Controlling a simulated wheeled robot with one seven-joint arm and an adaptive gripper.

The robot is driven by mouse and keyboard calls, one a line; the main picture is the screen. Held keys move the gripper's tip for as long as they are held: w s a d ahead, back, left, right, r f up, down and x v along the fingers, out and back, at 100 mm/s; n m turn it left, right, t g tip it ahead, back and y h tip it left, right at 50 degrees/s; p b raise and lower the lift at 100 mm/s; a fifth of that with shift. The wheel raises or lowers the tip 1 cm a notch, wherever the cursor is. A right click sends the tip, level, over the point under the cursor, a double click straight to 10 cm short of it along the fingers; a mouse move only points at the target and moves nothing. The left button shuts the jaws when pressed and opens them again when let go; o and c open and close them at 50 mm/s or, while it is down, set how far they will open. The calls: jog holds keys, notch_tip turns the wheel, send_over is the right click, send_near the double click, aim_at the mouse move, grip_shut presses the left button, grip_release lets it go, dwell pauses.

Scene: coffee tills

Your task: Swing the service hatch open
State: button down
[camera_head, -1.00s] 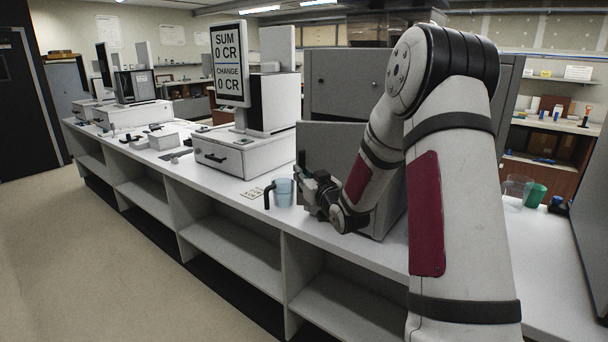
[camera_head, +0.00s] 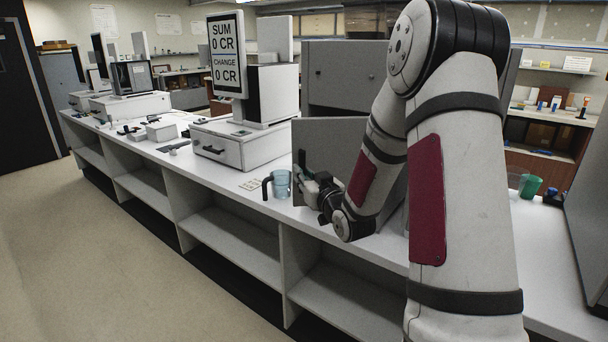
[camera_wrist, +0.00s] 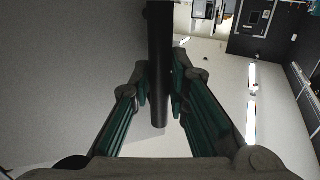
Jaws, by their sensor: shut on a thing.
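The service hatch is a plain grey panel (camera_head: 340,142) standing upright on the white counter, in front of a larger grey cabinet. My arm covers its right part. My gripper (camera_head: 306,182) is low at the panel's left side, beside the blue mug. In the wrist view, a dark upright bar, the handle (camera_wrist: 159,50), runs between the fingertips of my gripper (camera_wrist: 160,88), which are closed around it. The hatch's grey face (camera_wrist: 75,70) fills the left of that view. Whether the panel stands ajar is hard to tell.
A light blue mug (camera_head: 281,184) with a dark handle stands just left of my gripper. A till (camera_head: 240,148) with a price screen stands further left. A green cup (camera_head: 531,187) is at the right. Open shelves (camera_head: 230,240) lie under the counter; the floor at left is clear.

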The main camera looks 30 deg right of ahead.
jog(key=shift+s+a+p, duration=0.15)
jog(key=shift+s+a, duration=0.05)
jog(key=shift+s, duration=0.7)
jog(key=shift+s+a+p, duration=0.15)
jog(key=shift+s+p, duration=0.05)
jog(key=shift+s, duration=0.7)
jog(key=shift+s+a+p, duration=0.15)
jog(key=shift+s+a, duration=0.05)
jog(key=shift+s, duration=0.7)
jog(key=shift+s, duration=0.1)
jog(key=shift+s+d+p, duration=0.2)
jog(key=shift+s+p, duration=0.25)
jog(key=shift+s, duration=2.25)
jog(key=c, duration=1.4)
grip_release()
jog(key=shift+c, duration=0.2)
notch_tip(320, 180, up, 10)
